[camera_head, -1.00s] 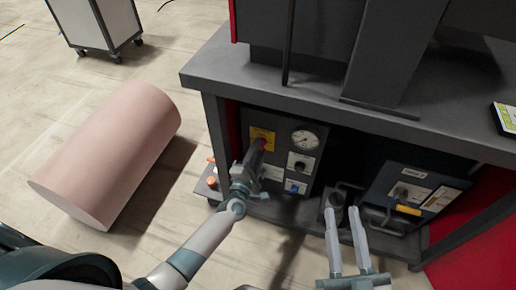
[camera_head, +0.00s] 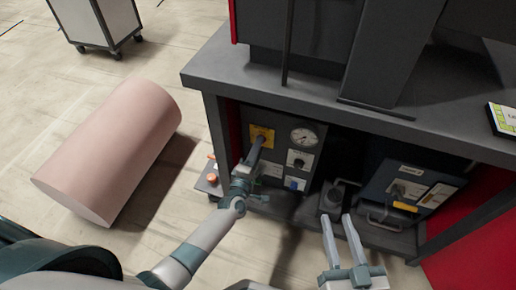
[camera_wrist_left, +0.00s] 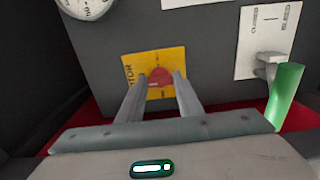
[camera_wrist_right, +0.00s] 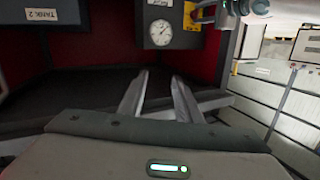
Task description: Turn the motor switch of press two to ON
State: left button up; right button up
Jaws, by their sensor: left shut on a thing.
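The red motor switch knob (camera_wrist_left: 160,77) sits on a yellow plate (camera_head: 262,134) on the grey control panel of the press. "TOR" can be read on the plate in the left wrist view. My left gripper (camera_head: 260,143) reaches the plate, and its fingers are shut on the red knob, one on each side. In the head view the fingers mostly hide the knob. Which position it points to cannot be made out. My right gripper (camera_head: 338,218) is open and empty, in front of the press's lower shelf. It also shows in the right wrist view (camera_wrist_right: 158,78).
A gauge (camera_head: 304,137) and other controls share the panel. A blue-grey box (camera_head: 408,190) stands right on the lower shelf. The press table (camera_head: 300,95) overhangs both. A pink cylinder (camera_head: 110,150) lies on the floor at left, with a cart (camera_head: 97,20) behind it.

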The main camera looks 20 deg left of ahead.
pick_arm(q)
jog(key=o, duration=1)
jog(key=shift+o, duration=0.2)
jog(key=shift+s, duration=0.15)
jog(key=s+p, duration=0.1)
jog(key=s, duration=1.6)
jog(key=shift+a+p, duration=0.25)
jog(key=shift+p, duration=0.1)
pick_arm(e)
jog(key=f+g, duration=0.1)
jog(key=s+d+f+g, duration=0.1)
jog(key=f, duration=0.1)
jog(key=f+g+h, duration=0.1)
jog(key=f, duration=0.1)
jog(key=shift+s+d+f, duration=0.15)
jog(key=shift+d+f, duration=0.05)
jog(key=shift+d, duration=0.1)
